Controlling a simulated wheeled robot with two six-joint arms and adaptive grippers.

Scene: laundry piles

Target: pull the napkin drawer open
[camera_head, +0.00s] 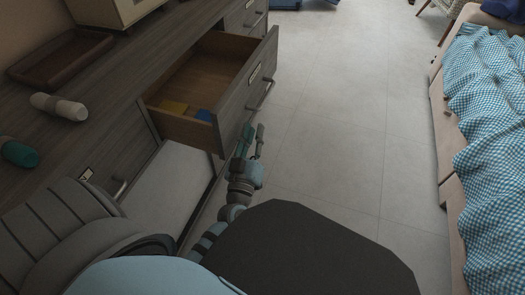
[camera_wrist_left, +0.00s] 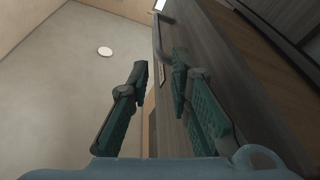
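The napkin drawer (camera_head: 235,110) stands pulled out of the grey wood dresser. My left gripper (camera_head: 254,133) is just outside the drawer front, below and nearer than the handle. Its two green fingers are apart with nothing seen between them; the left wrist view shows the open fingers (camera_wrist_left: 160,75) beside a dark wood panel (camera_wrist_left: 205,60). My right gripper is not in view.
On the dresser top are a brown tray (camera_head: 62,57), a rolled pale cloth (camera_head: 59,106) and a teal roll (camera_head: 19,153). Another drawer front (camera_head: 245,16) is beyond. A bed with a blue checked cover (camera_head: 490,130) stands right. The tiled floor (camera_head: 340,110) between is clear.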

